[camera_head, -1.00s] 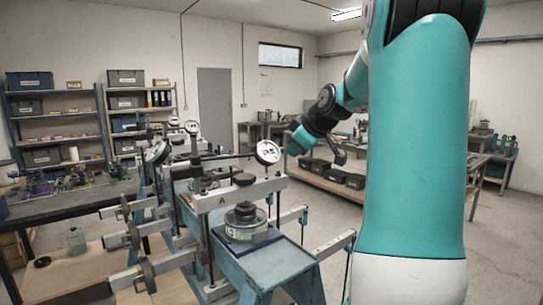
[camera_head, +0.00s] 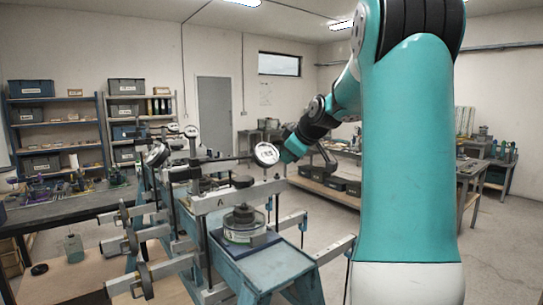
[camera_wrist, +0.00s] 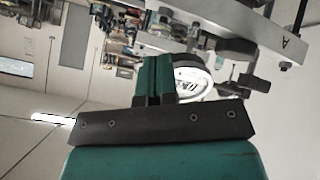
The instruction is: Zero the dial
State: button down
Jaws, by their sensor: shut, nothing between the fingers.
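The dial (camera_head: 266,154) is a round white-faced gauge with a dark rim at the right end of a horizontal bar, above the frame marked A (camera_head: 222,199). In the wrist view the dial (camera_wrist: 193,80) shows right beside the fingers, partly hidden by them. Its reading is too small to tell. My gripper (camera_head: 284,156) is just right of the dial in the head view; I cannot tell whether it touches it. In the wrist view my gripper (camera_wrist: 153,62) has its dark green fingers together, with nothing between them.
A clear round container (camera_head: 240,228) with a dark weight sits under the frame on a blue stand (camera_head: 262,266). Several similar frames with gauges and lever arms stand behind and to the left. A workbench (camera_head: 70,208) is at left. The floor at right is open.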

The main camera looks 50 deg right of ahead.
jog(key=shift+w+a+f+b, duration=0.1)
jog(key=shift+a+f+b, duration=0.3)
jog(key=shift+f, duration=0.3)
jog(key=shift+s+a+f+b, duration=0.25)
jog(key=shift+a+f+b, duration=0.35)
jog(key=shift+b, duration=0.6)
jog(key=shift+a+r+b, duration=0.1)
jog(key=shift+a+b, duration=1)
jog(key=shift+f, duration=0.2)
jog(key=d+p+v, duration=0.1)
jog(key=v, duration=0.5)
jog(key=shift+a+p, duration=0.3)
jog(key=shift+p, duration=0.05)
